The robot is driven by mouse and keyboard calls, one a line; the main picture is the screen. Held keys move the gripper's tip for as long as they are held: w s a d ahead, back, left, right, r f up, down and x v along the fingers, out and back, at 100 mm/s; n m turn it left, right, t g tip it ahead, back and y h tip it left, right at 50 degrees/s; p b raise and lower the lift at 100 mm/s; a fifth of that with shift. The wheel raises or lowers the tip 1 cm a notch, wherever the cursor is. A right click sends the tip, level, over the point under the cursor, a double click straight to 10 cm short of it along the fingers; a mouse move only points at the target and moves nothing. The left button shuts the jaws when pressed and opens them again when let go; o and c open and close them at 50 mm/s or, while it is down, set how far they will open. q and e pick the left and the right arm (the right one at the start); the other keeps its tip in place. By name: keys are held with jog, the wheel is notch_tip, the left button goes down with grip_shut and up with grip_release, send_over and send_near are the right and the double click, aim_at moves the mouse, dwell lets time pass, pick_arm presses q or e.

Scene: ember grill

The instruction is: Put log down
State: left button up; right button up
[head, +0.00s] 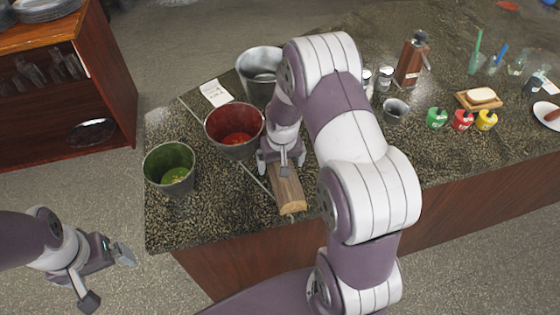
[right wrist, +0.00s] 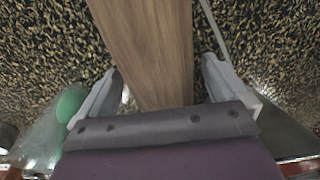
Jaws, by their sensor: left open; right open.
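The wooden log (head: 287,192) lies on the speckled stone counter (head: 225,225), near its front edge, with its cut end toward me. My right gripper (head: 282,160) is over the log's far part. In the right wrist view, the log (right wrist: 152,50) runs between the open fingers of my right gripper (right wrist: 160,90), with a gap showing on each side. My left gripper (head: 106,278) is open and empty, off the counter at the lower left of the head view.
A red bucket (head: 222,130) and a green bucket (head: 158,160) stand left of the log. A metal bucket (head: 253,65) is behind, beside a paper slip (head: 216,93). Sauce pots, a pepper mill (head: 408,66) and a butter board (head: 468,101) stand at right.

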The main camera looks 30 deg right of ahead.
jog(key=shift+w+d+f, duration=0.1)
jog(key=shift+d+f, duration=0.05)
jog(key=shift+f, duration=0.05)
jog(key=shift+a+r, duration=0.1)
jog(key=shift+a, duration=0.15)
jog(key=c, duration=1.7)
jog(key=shift+d, duration=0.15)
jog(key=shift+r, duration=0.2)
